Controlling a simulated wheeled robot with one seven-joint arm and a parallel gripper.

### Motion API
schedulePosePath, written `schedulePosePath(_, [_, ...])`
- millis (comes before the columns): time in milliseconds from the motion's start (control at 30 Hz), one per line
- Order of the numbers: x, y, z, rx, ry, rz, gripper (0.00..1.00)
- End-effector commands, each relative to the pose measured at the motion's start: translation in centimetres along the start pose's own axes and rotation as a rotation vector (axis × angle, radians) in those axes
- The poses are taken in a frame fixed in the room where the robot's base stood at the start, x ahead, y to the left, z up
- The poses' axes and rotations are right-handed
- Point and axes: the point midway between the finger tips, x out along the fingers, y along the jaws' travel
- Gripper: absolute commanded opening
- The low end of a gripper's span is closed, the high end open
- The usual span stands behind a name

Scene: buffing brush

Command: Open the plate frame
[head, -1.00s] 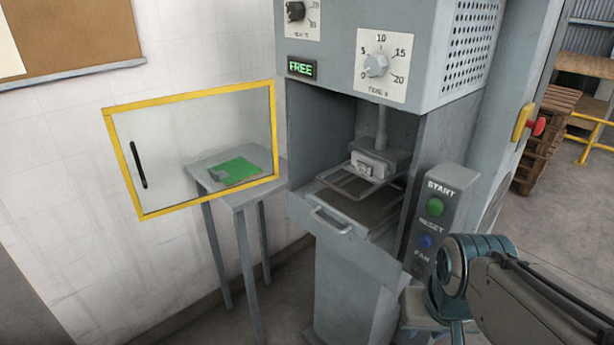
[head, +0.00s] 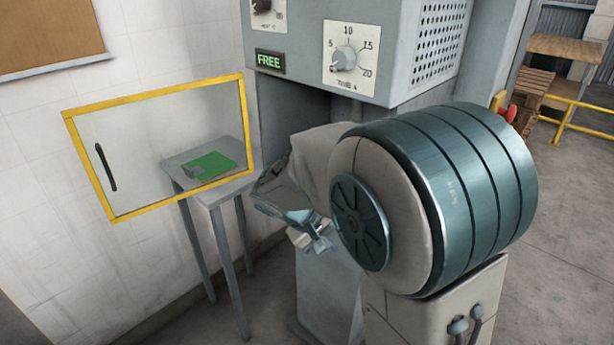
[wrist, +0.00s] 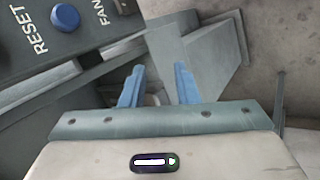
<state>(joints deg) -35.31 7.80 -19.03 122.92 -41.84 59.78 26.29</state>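The grey machine (head: 380,45) has a recessed bay (head: 300,120), and my arm covers most of it in the head view. The plate frame inside the bay is hidden behind my arm now and I cannot pick it out in the wrist view. My gripper (head: 318,238) is in front of the machine, low by the bay opening. In the wrist view, the blue fingers of my gripper (wrist: 158,88) are apart with nothing clearly held between them. The drawer front and handle are also hidden in the head view.
The yellow-framed clear door (head: 158,150) stands open at the left. Behind it, a small grey table (head: 215,195) holds a green plate (head: 208,166). The control panel with the blue RESET button (wrist: 65,17) is close to my gripper in the wrist view.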

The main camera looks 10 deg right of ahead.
Motion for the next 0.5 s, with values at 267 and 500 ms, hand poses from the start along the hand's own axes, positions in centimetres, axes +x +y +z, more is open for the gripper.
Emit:
schedulePosePath(267, [-3.6,-2.0,-9.8,-0.134,0.155,0.445,0.28])
schedulePosePath(500, [-7.5,-4.3,-14.5,-0.18,0.302,0.67,0.28])
